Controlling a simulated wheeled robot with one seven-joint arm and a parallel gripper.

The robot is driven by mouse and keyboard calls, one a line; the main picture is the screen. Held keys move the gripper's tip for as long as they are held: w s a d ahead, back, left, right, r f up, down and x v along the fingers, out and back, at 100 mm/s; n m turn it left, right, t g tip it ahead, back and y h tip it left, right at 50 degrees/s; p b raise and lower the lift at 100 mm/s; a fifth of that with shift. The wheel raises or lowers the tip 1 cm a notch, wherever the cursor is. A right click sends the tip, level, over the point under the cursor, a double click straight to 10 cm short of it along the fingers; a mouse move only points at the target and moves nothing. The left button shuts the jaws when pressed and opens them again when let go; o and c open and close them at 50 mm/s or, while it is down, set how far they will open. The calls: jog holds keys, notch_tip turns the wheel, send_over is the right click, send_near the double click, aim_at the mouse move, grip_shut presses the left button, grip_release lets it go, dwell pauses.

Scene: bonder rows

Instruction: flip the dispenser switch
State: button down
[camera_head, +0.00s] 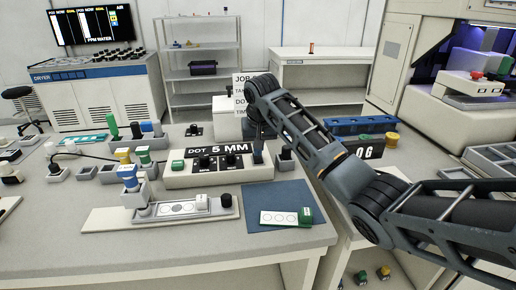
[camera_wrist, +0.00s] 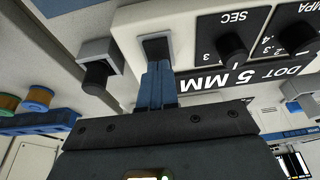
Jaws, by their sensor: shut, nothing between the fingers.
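The dispenser (camera_head: 215,178) is a long cream box on the bench, with a black panel reading DOT 5 MM and dark knobs. In the wrist view its face (camera_wrist: 195,20) appears upside down, with a SEC knob (camera_wrist: 232,45). A dark switch (camera_wrist: 155,46) in a pale surround sits at the end of that face. My gripper (camera_wrist: 160,85) is shut, its blue fingers together and empty, with the tips right at the switch. I cannot tell whether they touch it, and they partly hide it. In the head view my gripper (camera_head: 258,155) is at the dispenser's right end.
A grey holder with a black top (camera_wrist: 97,70) stands close beside the dispenser's end. A blue mat (camera_head: 270,215) and a pale fixture plate (camera_head: 110,220) lie in front.

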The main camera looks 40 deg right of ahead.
aim_at(258, 159)
notch_tip(258, 159, up, 5)
jog(key=p, duration=0.4)
jog(key=shift+f, duration=0.15)
jog(key=s+a+b+v, duration=0.1)
jog(key=v, duration=0.8)
jog(key=shift+f, duration=0.2)
jog(key=shift+s, duration=0.2)
